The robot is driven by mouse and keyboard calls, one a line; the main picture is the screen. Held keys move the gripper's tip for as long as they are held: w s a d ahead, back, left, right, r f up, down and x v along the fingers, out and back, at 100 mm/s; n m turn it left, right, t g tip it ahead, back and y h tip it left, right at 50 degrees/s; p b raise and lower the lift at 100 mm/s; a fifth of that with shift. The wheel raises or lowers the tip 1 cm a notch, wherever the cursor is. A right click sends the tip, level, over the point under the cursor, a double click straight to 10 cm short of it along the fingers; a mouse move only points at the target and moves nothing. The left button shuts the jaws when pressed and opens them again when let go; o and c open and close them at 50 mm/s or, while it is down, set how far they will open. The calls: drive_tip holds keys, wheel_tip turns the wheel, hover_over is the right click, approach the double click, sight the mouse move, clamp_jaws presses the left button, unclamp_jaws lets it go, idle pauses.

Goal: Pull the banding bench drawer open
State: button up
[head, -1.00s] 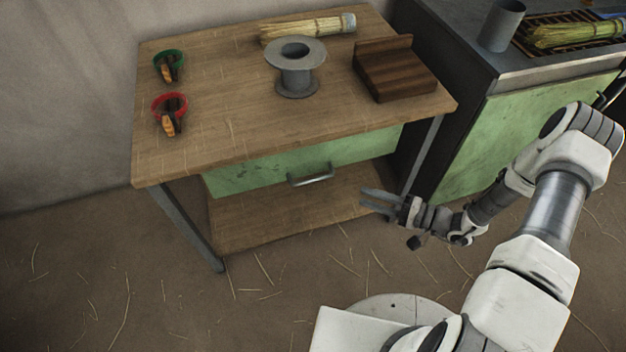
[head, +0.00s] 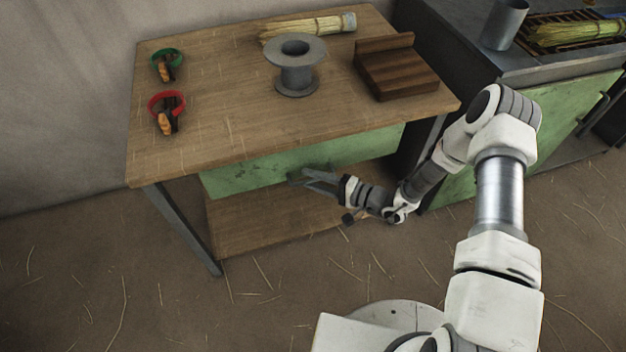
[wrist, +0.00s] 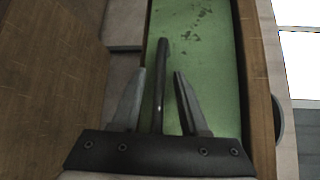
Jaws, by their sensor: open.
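The banding bench (head: 220,130) has a wooden top and a green drawer front (head: 245,173) under its front edge. The drawer looks shut. My gripper (head: 308,181) is at the drawer's grey bar handle, which it mostly hides in the head view. In the wrist view, the handle (wrist: 161,80) runs between the two open fingers of my gripper (wrist: 158,95), in front of the green drawer front (wrist: 200,50). The fingers stand apart on either side of the handle. I cannot tell whether either one touches it.
On the bench top are a grey spool (head: 296,68), a dark wooden block (head: 395,72), a straw bundle (head: 308,27), and a green (head: 166,64) and a red (head: 167,110) ring-shaped item. A lower shelf (head: 260,225) lies below the drawer. A green-fronted cabinet (head: 550,120) stands to the right.

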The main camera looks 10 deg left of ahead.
clamp_jaws()
idle(1.5)
